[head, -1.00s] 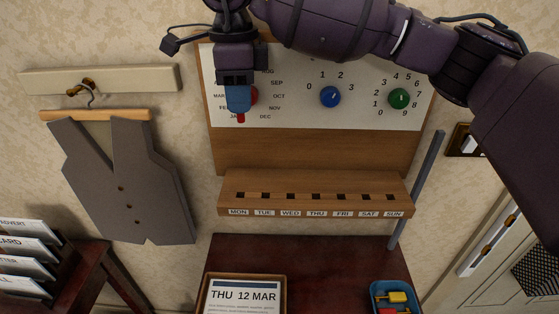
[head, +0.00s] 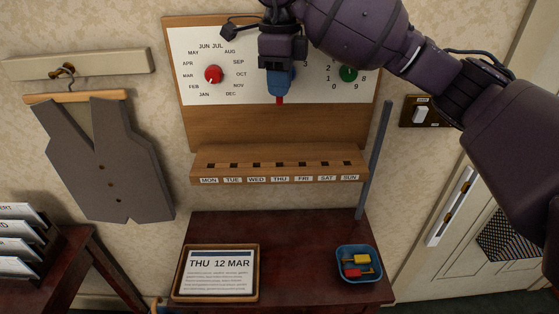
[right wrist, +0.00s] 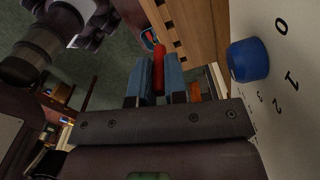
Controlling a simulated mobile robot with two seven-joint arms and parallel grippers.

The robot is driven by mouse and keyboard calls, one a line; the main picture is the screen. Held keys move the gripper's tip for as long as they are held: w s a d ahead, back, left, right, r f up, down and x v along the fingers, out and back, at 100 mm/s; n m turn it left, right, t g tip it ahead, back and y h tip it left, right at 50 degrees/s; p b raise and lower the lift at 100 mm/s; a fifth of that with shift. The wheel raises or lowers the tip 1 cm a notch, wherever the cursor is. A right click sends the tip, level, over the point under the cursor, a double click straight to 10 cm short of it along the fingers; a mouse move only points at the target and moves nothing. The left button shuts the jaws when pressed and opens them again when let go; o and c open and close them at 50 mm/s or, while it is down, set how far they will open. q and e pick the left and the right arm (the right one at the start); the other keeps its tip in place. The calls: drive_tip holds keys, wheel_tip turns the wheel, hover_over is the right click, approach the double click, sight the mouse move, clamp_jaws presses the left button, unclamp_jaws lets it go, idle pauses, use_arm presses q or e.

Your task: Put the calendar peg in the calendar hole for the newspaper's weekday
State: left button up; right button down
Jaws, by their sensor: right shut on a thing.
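My right gripper (head: 279,88) points down, shut on the red calendar peg (head: 279,100); the peg's red tip shows below the blue fingers. In the right wrist view the peg (right wrist: 159,70) stands between both fingers. They are in front of the white dial panel, above the calendar shelf (head: 275,153) and apart from it. The shelf has a row of dark holes labelled MON to SUN. The THU hole (head: 280,165) is almost straight below the peg in the picture and looks empty. The newspaper (head: 219,273) reads THU 12 MAR. My left gripper is not in view.
A red dial (head: 213,75) and a green dial (head: 348,74) show; a blue dial (right wrist: 248,60) is in the right wrist view. A grey rod (head: 374,160) leans right of the shelf. A blue tray (head: 342,277) holds yellow and red items. A grey waistcoat (head: 105,165) hangs left.

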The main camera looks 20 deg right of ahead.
approach(280, 155)
drive_tip(key=s+f, duration=0.1)
drive_tip(key=s+a+f, duration=0.1)
drive_tip(key=s, duration=0.1)
drive_tip(key=shift+s+a+p, duration=0.1)
drive_tip(key=shift+s+p, duration=0.1)
drive_tip(key=shift+p, duration=0.15)
drive_tip(key=shift+f, duration=0.75)
wheel_tip(280, 155, down, 3)
drive_tip(key=shift+f, duration=0.3)
drive_tip(key=shift+f, duration=0.2)
drive_tip(key=c, duration=1.2)
unclamp_jaws()
drive_tip(key=shift+o, duration=0.3)
drive_tip(key=shift+r, duration=0.15)
